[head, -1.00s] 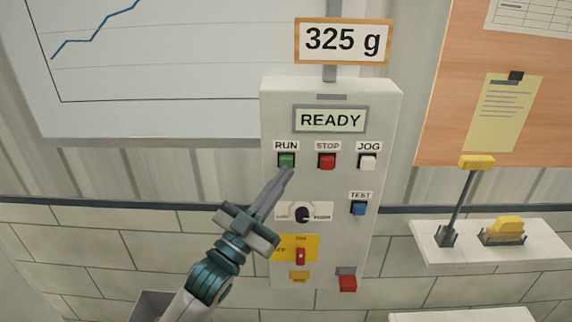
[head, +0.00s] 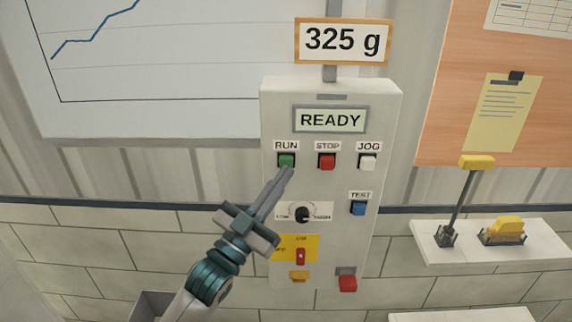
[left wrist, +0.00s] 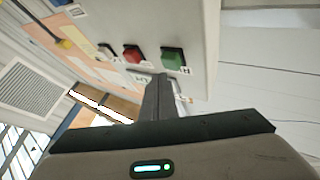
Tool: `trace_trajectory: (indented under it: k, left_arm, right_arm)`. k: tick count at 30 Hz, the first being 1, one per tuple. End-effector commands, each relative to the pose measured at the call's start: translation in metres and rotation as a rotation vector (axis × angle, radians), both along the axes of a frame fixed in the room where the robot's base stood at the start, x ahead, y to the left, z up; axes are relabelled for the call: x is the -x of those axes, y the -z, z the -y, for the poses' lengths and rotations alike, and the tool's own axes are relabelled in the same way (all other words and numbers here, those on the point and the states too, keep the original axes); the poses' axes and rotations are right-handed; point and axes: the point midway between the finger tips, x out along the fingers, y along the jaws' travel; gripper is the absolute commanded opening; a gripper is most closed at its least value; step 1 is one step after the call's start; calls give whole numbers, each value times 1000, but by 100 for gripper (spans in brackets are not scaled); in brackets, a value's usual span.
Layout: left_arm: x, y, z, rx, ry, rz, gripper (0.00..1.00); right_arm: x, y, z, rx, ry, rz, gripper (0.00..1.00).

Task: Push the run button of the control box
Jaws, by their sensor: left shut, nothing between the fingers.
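The control box (head: 384,110) is a pale upright box on the wall, with a display reading READY. Its green run button (head: 286,161) sits under the RUN label at the upper left of the panel. My left gripper (head: 287,171) is shut and empty, its fingertips just below the green button in the head view. I cannot tell from the head view whether they touch it. In the left wrist view the green button (left wrist: 173,58) is just beyond and right of the shut fingertips (left wrist: 161,77). My right gripper is not in view.
The red stop button (head: 327,161) and white jog button (head: 368,161) are right of the run button. A knob (head: 302,214), blue test button (head: 358,208) and red switch (head: 300,256) are lower. A shelf (head: 450,256) stands at right.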

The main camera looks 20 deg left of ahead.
Motion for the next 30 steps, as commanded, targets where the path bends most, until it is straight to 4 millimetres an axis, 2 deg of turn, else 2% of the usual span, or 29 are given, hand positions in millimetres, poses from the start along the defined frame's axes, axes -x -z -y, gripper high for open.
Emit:
trace_trajectory:
  k: [30]
  left_arm:
    - [-8, 0, -2, 0, 0, 0, 0]
  right_arm:
    - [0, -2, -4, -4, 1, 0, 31]
